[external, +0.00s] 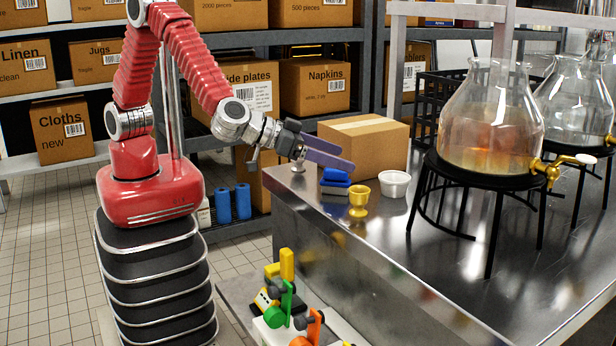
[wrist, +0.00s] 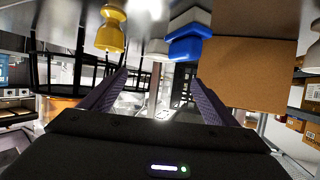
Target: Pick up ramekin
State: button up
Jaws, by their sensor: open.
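The ramekin (external: 394,184) is a small white round cup standing upright on the steel counter, right of the yellow egg cup (external: 360,199) and in front of the cardboard box. In the wrist view, which looks upside down, a pale shape between the egg cup (wrist: 110,32) and the blue sponge appears to be the ramekin (wrist: 157,48). My gripper (external: 345,160) is in the air above the counter's left end, left of the ramekin and apart from it. Its purple fingers are open with nothing between them, also in the wrist view (wrist: 160,76).
A blue and grey sponge (external: 336,180) lies between my gripper and the ramekin. The cardboard box (external: 375,147) stands close behind. A glass dispenser (external: 490,115) on a black stand (external: 487,180) is to the right. The counter's front part (external: 420,255) is clear.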

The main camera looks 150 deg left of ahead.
jog(key=shift+a, duration=0.1)
send_over(384, 193)
jog(key=s+d, duration=0.3)
jog(key=d, duration=0.1)
jog(key=f, duration=0.3)
jog(key=shift+w+a+f, duration=0.1)
jog(key=shift+a+f, duration=0.05)
jog(key=shift+a, duration=0.1)
jog(key=shift+x, duration=2.6)
jog(key=shift+d+f, duration=0.1)
jog(key=shift+f, duration=0.05)
jog(key=c, duration=1.2)
jog(key=shift+o, duration=0.2)
notch_tip(384, 193, up, 10)
